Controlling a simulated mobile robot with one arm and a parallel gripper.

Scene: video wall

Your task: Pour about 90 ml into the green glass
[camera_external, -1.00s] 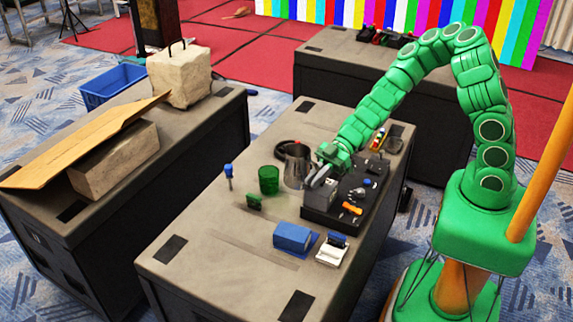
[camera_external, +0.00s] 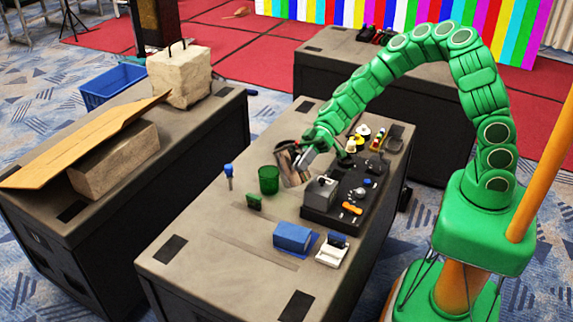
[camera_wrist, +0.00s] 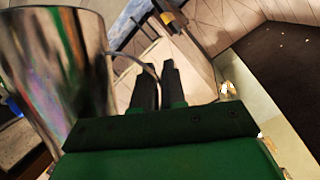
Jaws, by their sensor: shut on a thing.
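A green glass (camera_external: 268,180) stands upright on the middle table. A shiny metal jug (camera_external: 291,163) is just right of it and looks tilted in the external view. My gripper (camera_external: 308,157) is at the jug's right side, shut on its handle. In the wrist view the jug (camera_wrist: 50,70) fills the left side, and the dark fingers of my gripper (camera_wrist: 158,88) close around its thin handle. The glass cannot be made out in the wrist view. The liquid inside the jug is hidden.
A black tray (camera_external: 322,218) with a grey box (camera_external: 320,194) and small parts lies right of the jug. A blue-topped tool (camera_external: 228,173) stands left of the glass, a small green item (camera_external: 254,202) in front. A blue box (camera_external: 293,237) lies nearer. The table's front left is clear.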

